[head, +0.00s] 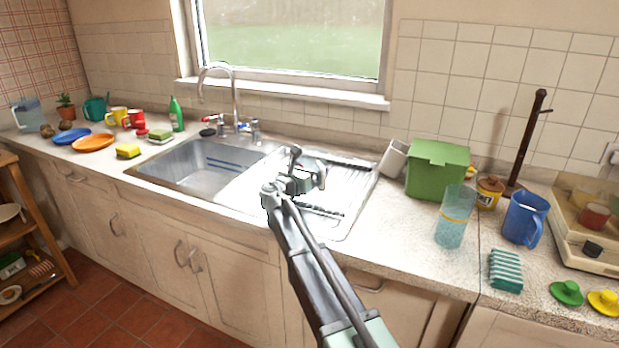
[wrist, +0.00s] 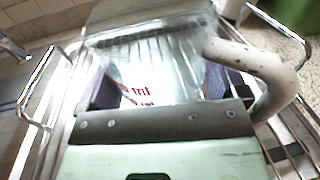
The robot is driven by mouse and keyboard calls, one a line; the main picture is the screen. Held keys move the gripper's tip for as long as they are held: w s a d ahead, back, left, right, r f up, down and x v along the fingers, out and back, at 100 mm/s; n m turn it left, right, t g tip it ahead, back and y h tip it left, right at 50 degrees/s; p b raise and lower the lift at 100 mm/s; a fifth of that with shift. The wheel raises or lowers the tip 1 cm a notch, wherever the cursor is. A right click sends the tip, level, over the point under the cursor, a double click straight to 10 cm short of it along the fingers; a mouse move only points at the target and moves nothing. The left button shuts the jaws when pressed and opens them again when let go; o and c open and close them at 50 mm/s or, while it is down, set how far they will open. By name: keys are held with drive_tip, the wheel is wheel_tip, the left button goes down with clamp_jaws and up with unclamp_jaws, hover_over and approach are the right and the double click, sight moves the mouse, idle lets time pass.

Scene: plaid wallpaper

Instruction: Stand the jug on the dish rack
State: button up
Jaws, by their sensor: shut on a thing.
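A clear jug (wrist: 155,62) with red markings and a pale curved handle is between my gripper's jaws in the wrist view. My gripper (wrist: 158,92) is shut on it, one purple pad at each side; the handle sticks out to the right. The dish rack (wrist: 42,88) shows its metal wire loops on both sides of the jug. In the head view my gripper (head: 302,178) is over the draining side of the sink, and my arm hides most of the jug and rack. I cannot tell whether the jug touches the rack.
The sink basin (head: 205,165) and tap (head: 235,95) are left of my gripper. A white cup (head: 393,158) and a green box (head: 437,170) stand to the right. Further right are a clear tumbler (head: 455,215) and a blue jug (head: 523,216).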

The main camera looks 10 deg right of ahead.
drive_tip(key=shift+f, duration=0.2)
drive_tip(key=o, duration=0.7)
drive_tip(key=shift+r, duration=0.3)
drive_tip(key=v, duration=1.2)
